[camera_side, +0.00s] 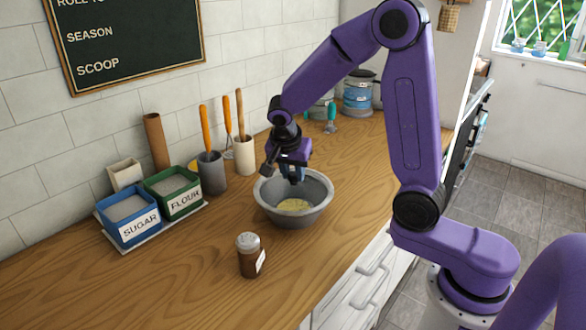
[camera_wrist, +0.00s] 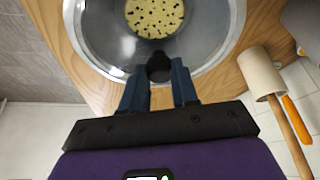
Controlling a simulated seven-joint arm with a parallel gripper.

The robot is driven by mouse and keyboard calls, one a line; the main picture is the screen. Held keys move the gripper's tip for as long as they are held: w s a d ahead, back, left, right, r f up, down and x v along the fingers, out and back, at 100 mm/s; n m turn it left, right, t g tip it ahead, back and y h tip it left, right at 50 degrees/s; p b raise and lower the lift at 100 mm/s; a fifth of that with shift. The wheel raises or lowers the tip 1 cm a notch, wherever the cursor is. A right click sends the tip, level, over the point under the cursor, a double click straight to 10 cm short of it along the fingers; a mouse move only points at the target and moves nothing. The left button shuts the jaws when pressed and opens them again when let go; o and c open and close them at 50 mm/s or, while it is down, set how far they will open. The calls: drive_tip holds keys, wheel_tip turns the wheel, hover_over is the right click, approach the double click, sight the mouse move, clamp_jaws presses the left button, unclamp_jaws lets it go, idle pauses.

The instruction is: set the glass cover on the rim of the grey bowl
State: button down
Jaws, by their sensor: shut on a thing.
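The grey bowl (camera_side: 318,206) stands on the wooden counter, with pale yellow dough (camera_side: 293,205) inside. In the wrist view the dough (camera_wrist: 154,17) is speckled dark, and a bright round rim (camera_wrist: 222,58) surrounds it. My gripper (camera_side: 292,180) is over the bowl, pointing down. In the wrist view its two blue fingers (camera_wrist: 158,76) are shut on the dark knob of the glass cover (camera_wrist: 158,66). The clear glass is hard to make out. I cannot tell whether its edge touches the bowl's rim or hangs above it.
A brown shaker jar (camera_side: 250,256) stands in front of the bowl. Blue sugar (camera_side: 131,218) and green flour (camera_side: 172,192) boxes sit on a tray at left. Utensil holders (camera_side: 212,174) stand behind, along the wall. The counter's front right is clear.

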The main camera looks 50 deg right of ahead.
drive_tip(key=shift+f, duration=0.2)
drive_tip(key=c, duration=0.8)
unclamp_jaws()
drive_tip(key=shift+r, duration=0.15)
drive_tip(key=v, duration=1.7)
drive_tip(key=shift+r, duration=0.1)
